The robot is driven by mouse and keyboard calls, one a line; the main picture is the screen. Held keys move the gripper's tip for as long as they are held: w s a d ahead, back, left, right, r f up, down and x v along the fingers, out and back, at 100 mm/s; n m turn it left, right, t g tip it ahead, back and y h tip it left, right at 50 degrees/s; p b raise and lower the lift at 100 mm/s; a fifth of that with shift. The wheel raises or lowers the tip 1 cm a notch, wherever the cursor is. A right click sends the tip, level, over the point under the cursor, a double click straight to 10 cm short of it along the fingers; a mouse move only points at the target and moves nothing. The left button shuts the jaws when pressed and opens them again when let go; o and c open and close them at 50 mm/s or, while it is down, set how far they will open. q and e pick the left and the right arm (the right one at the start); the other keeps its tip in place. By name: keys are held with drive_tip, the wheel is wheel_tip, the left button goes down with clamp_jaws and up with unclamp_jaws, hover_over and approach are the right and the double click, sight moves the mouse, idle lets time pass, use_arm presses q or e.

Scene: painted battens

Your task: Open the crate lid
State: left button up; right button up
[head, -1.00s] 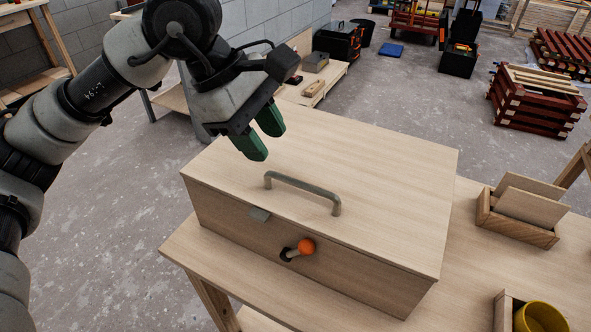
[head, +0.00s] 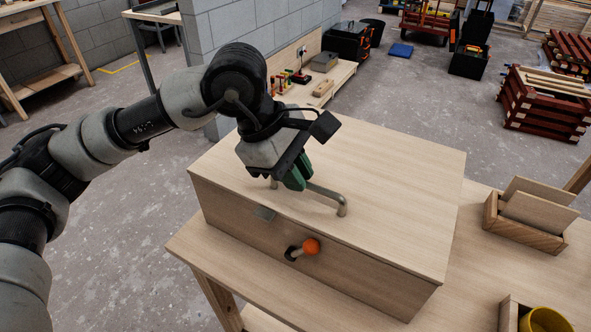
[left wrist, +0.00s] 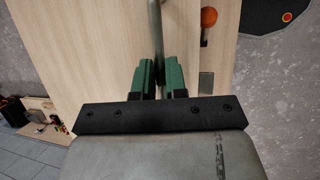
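The wooden crate (head: 235,222) stands on a workbench with its flat lid (head: 400,180) down. A grey bar handle (head: 327,194) is fixed on the lid near the front edge; it also shows in the left wrist view (left wrist: 156,30). An orange-knobbed lever (head: 311,247) and a small grey metal plate (head: 265,214) are on the crate's front side. My left gripper (head: 297,180) is at the handle's left part, its green fingers close on both sides of the bar and shut on it. They hide part of the handle. My right gripper is not in view.
Right of the crate on the bench are a wooden holder with thin boards (head: 530,215) and a yellow cup (head: 545,321) in a wooden box. A grey block wall (head: 265,40) and a low shelf with tools (head: 330,80) stand behind. Space above the lid is clear.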

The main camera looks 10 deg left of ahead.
use_arm(q)
clamp_jaws()
drive_tip(key=shift+w+r+p, duration=0.1)
drive_tip(key=shift+r+p, duration=0.3)
drive_tip(key=shift+r, duration=0.15)
drive_tip(key=w+d+r+p, duration=0.1)
drive_tip(key=w+r+p, duration=0.2)
drive_tip(key=r, duration=0.3)
drive_tip(key=w+d+r+g+p, duration=0.1)
drive_tip(key=w+r+p, duration=0.2)
drive_tip(key=r, duration=0.4)
drive_tip(key=shift+w+d, duration=0.2)
drive_tip(key=shift+w, duration=0.55)
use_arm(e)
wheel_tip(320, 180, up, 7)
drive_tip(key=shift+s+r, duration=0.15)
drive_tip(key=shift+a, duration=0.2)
use_arm(q)
drive_tip(key=shift+o, duration=1.4)
unclamp_jaws()
drive_tip(key=o, duration=0.3)
drive_tip(key=shift+w+d+f, duration=0.15)
drive_tip(key=shift+w, duration=0.25)
drive_tip(key=shift+s, duration=0.1)
